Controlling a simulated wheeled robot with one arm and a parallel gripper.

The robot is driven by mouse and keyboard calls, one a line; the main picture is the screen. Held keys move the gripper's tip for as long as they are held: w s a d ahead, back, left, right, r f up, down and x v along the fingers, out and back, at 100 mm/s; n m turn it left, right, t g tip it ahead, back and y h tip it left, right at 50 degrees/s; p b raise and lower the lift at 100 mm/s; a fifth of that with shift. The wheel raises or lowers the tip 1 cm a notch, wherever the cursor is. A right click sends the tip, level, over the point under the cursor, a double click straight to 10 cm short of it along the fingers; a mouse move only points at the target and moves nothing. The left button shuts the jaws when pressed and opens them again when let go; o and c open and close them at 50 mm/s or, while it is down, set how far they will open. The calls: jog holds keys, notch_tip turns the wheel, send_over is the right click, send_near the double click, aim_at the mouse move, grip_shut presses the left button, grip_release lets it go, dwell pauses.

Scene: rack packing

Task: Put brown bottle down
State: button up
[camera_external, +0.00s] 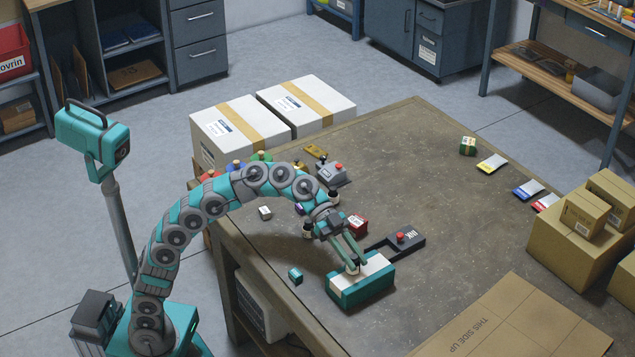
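My gripper (353,261) points down at a teal box with a pale top (368,290) near the table's front left edge. Its two teal fingers end at the box's top, around a small pale object (352,269). This object looks like a cap or bottle top, and whatever is below it is hidden. I cannot tell whether it is the brown bottle or whether the fingers press on it. Two small dark bottles with pale labels stand near the arm, one to the left of my wrist (307,230) and one behind it (333,197).
A black device with a red button (403,239) lies right of the teal box. A red box (357,224), a small teal box (295,276) and a grey device (333,174) are nearby. Flat cardboard (510,325) covers the front right. The table's middle right is clear.

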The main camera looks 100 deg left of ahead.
jog(key=o, duration=0.4)
jog(key=shift+r, duration=0.1)
jog(key=shift+r+p, duration=0.25)
jog(key=shift+p, duration=0.15)
jog(key=v, duration=1.2)
jog(key=shift+f, duration=0.2)
